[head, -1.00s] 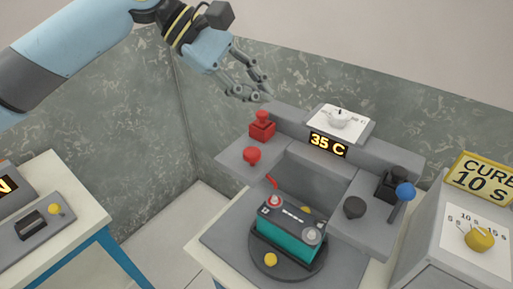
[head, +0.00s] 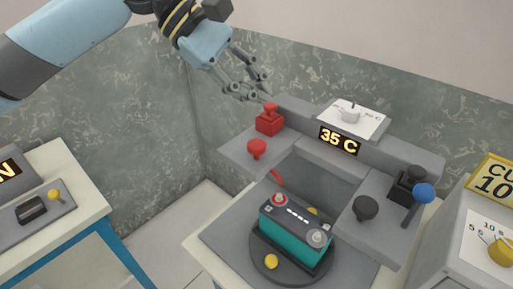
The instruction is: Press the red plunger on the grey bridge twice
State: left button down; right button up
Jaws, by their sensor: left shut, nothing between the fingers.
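The grey bridge (head: 379,151) spans the back of the workstation, with a wide grey block on each side. On its left side stands a red block with a red plunger-like top (head: 269,119). In front of it is a round red knob (head: 257,148) on a short stem. I cannot tell for certain which of the two is the plunger. My left gripper (head: 256,96) is shut and empty. Its fingertips show just above and slightly left of the red block's top, and whether they touch is not clear. My right gripper is not in view.
A teal battery (head: 293,236) sits on a round turntable (head: 258,262) before the bridge. The bridge also carries a 35 C display (head: 338,140), a dial (head: 350,115), a black knob (head: 365,208) and a blue-ended lever (head: 423,192). Another table (head: 85,215) stands left.

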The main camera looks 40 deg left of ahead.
pick_arm(q)
jog(key=b, duration=0.5)
send_over(256, 146)
notch_tip(256, 146, down, 5)
jog(key=shift+r, duration=0.15)
jog(key=shift+f, duration=0.35)
jog(key=shift+f+b, duration=0.3)
jog(key=shift+f, duration=0.55)
jog(key=shift+f, duration=0.1)
jog(key=shift+f+p, duration=0.35)
jog(key=shift+p, duration=0.05)
